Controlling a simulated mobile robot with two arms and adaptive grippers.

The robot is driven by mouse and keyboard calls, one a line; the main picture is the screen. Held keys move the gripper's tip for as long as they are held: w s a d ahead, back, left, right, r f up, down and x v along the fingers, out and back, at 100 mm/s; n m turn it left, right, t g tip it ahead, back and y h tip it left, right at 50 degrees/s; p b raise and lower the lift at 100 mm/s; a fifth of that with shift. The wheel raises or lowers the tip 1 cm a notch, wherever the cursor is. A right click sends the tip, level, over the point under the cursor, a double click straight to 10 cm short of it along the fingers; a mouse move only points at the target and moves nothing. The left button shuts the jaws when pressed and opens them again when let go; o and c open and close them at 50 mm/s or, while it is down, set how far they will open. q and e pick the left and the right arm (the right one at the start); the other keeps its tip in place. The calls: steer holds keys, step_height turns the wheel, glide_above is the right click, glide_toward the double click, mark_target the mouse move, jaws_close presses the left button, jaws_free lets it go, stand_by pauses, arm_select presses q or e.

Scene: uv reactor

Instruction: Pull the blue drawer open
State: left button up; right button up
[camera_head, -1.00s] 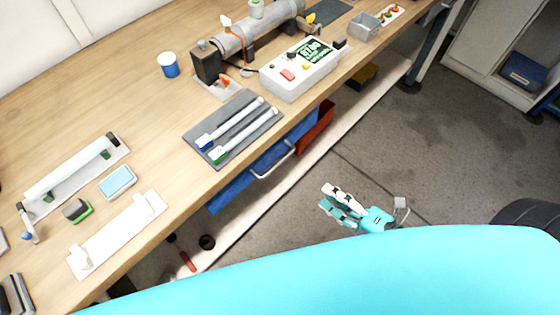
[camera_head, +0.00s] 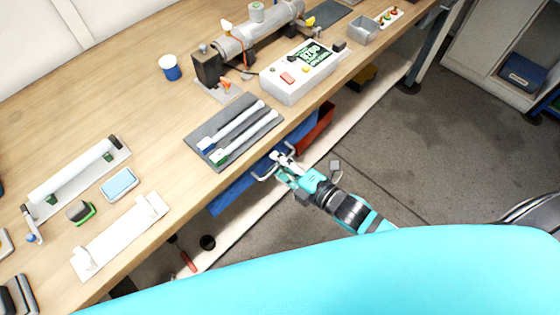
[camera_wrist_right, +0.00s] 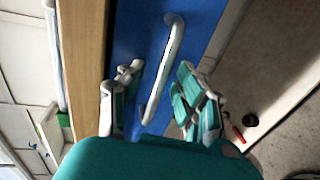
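The blue drawer (camera_head: 232,192) is under the workbench's front edge, and its front looks flush below the tabletop. It also fills the middle of the right wrist view (camera_wrist_right: 199,24). Its pale bar handle (camera_wrist_right: 168,62) runs between my right gripper's two fingers in the wrist view. In the head view the handle (camera_head: 262,176) is partly hidden by the gripper. My right gripper (camera_head: 277,166) is open, with a finger on either side of the handle and gaps showing. My left gripper is not in view.
The wooden workbench (camera_head: 130,95) carries a grey mat (camera_head: 190,138) with two tubes and a white control box (camera_head: 299,76). A lower shelf (camera_head: 345,122) runs beneath. The floor in front is clear.

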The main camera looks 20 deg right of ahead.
steer(key=shift+w+a, duration=0.1)
steer(key=shift+w, duration=0.05)
jaws_close()
stand_by(0.5)
